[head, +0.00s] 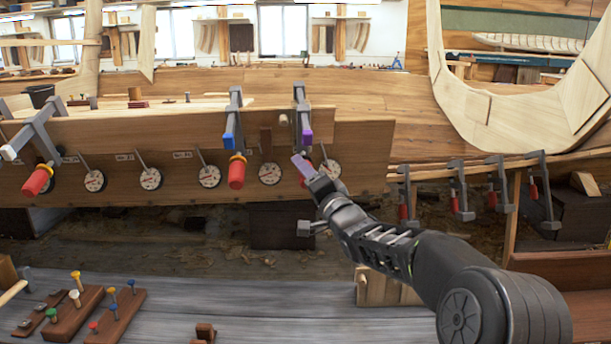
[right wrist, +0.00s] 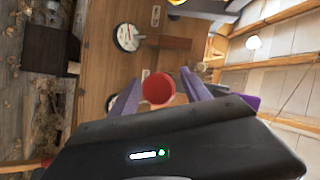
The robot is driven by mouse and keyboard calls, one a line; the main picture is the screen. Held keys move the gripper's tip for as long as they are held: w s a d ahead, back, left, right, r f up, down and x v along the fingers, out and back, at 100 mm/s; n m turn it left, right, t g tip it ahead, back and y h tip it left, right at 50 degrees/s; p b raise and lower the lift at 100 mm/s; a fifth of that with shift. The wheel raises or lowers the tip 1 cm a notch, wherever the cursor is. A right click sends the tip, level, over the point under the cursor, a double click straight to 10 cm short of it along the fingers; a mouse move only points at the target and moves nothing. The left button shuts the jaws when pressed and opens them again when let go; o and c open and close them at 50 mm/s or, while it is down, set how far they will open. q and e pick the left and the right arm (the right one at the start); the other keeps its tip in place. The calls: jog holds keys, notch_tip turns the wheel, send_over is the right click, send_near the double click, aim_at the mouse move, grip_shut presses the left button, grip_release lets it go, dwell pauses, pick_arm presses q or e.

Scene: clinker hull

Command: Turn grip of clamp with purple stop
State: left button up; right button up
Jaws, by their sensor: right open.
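The clamp with the purple stop (head: 301,105) hangs over the plank's top edge right of centre. Its purple stop (head: 307,138) faces me in the head view and shows at the right in the right wrist view (right wrist: 251,101). Its red grip is mostly hidden by my gripper in the head view. In the right wrist view the round end of the red grip (right wrist: 158,87) lies between the two purple fingers. My right gripper (head: 302,165) is open around the grip, with gaps visible beside it. My left gripper is not in view.
Dial gauges (head: 269,173) line the plank, one (head: 331,169) close right of my gripper. A clamp with a blue stop (head: 229,140) and red grip (head: 237,172) is left. Several clamps (head: 462,190) hang at right. Pegged blocks (head: 75,310) stand on the bench (head: 240,295).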

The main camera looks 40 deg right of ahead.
jog(key=shift+s, duration=0.1)
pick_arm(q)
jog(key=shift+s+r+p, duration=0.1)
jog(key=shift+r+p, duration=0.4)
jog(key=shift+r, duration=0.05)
pick_arm(e)
jog(key=v, duration=0.7)
jog(key=shift+s, duration=0.3)
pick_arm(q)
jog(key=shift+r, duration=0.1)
pick_arm(e)
jog(key=shift+a, duration=0.1)
